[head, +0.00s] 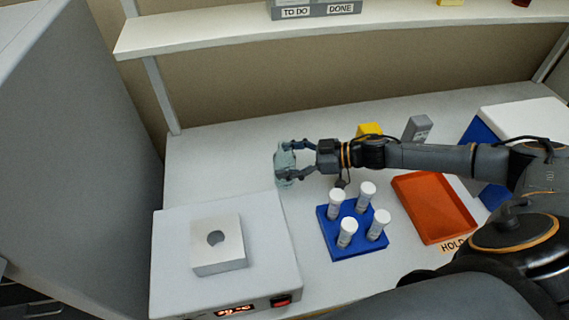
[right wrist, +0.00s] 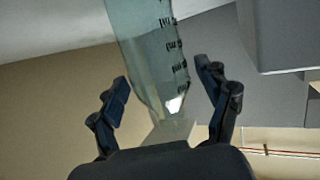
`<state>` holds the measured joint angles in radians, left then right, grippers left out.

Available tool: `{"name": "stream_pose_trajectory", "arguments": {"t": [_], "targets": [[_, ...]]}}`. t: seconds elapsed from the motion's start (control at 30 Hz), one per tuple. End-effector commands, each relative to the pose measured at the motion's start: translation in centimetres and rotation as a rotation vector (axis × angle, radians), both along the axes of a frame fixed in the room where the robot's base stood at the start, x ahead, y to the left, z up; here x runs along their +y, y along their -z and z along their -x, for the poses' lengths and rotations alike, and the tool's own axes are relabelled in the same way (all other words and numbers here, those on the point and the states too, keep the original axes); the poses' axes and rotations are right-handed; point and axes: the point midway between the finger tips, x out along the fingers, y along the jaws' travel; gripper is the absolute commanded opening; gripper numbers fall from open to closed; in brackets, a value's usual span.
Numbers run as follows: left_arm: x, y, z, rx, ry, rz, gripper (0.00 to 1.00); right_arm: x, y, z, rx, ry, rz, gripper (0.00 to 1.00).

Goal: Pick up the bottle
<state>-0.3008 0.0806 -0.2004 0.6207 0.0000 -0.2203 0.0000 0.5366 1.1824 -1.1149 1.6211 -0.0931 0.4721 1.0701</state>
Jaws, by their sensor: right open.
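The bottle (head: 285,164) is a pale blue-green see-through vessel on the bench, behind the white box-shaped device. In the right wrist view the bottle (right wrist: 148,50) shows dark graduation marks and stands between the fingers. My right gripper (head: 293,161) reaches in from the right, with its open fingers on either side of the bottle. In the right wrist view the right gripper (right wrist: 168,82) shows gaps between both fingers and the bottle. The left gripper is not in view.
A white device (head: 270,230) with a block on top stands front left. A blue rack (head: 343,240) holds several white-capped tubes. A red tray (head: 428,222) lies right of it. A yellow item (head: 369,129) and a grey item (head: 417,129) stand behind my arm. A shelf (head: 230,32) spans the back.

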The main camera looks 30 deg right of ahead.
Motion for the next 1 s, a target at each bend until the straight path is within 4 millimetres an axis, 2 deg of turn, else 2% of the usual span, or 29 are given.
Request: {"name": "stream_pose_trajectory", "arguments": {"t": [0.1,0.27,0.57,0.67,0.93,1.0], "targets": [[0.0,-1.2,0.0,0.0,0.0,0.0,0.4,1.5,0.4,-1.0,0.0,-0.001,-0.004,0.77],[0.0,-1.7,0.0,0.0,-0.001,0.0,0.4,3.0,1.3,-2.2,0.0,-0.002,-0.003,0.77],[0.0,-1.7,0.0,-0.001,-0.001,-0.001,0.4,3.5,1.8,-2.6,0.001,-0.001,-0.001,0.77],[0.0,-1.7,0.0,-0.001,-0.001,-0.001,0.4,3.5,1.7,-2.6,0.001,-0.001,-0.001,0.6],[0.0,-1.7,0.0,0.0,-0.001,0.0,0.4,3.5,1.7,-2.6,0.001,-0.001,-0.001,0.05],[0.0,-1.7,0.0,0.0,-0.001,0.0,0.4,3.4,1.7,-2.6,0.001,-0.001,-0.001,0.02]]}}
